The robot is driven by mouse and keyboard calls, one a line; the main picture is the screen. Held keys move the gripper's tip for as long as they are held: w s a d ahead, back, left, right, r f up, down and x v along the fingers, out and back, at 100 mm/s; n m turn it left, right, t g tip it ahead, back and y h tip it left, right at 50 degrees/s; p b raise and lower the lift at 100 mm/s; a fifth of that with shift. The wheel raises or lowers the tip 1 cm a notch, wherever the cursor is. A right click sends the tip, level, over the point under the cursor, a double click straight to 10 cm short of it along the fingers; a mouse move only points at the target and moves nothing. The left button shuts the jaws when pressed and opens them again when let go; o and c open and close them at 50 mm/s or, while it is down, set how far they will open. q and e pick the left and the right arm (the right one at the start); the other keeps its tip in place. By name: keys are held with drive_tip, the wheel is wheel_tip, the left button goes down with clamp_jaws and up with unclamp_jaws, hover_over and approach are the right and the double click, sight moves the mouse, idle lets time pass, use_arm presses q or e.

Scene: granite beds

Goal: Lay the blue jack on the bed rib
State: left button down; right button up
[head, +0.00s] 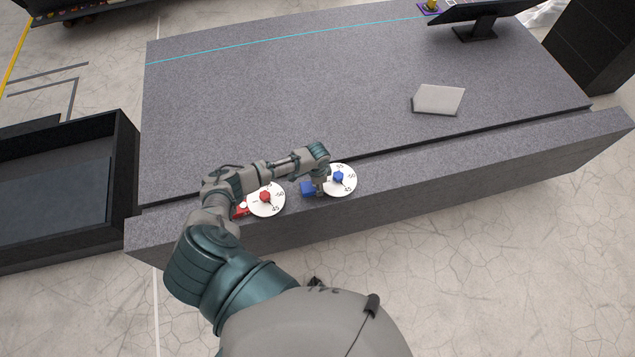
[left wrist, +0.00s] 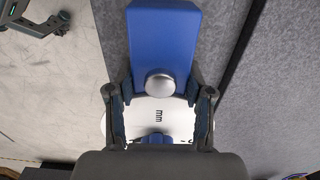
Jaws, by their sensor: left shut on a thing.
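The blue jack (head: 308,188) is a blue block with a white round dial and blue knob (head: 339,177). It is over the front bed rib (head: 420,168), beside the dark groove; I cannot tell whether it touches the rib. My left gripper (head: 321,187) is shut on it from above. In the left wrist view, the fingers of my left gripper (left wrist: 160,118) stand on both sides of the blue jack (left wrist: 163,45), near its silver button and dial. A dark jointed part, seemingly my right gripper (left wrist: 38,20), shows at the top left; its jaws are unclear.
A red jack with a white dial (head: 266,199) sits on the rib to the left, partly behind my arm. A grey plate (head: 438,99) lies on the granite bed (head: 250,110), with a monitor (head: 482,14) behind. A black bin (head: 125,165) stands left. The rib's right half is clear.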

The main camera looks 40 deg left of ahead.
use_arm(q)
drive_tip(key=shift+f, duration=0.55)
drive_tip(key=shift+a, duration=0.15)
drive_tip(key=shift+f, duration=0.3)
idle(0.7)
drive_tip(key=shift+c, duration=1.8)
unclamp_jaws()
wheel_tip(320, 180, up, 12)
drive_tip(key=shift+f, duration=0.1)
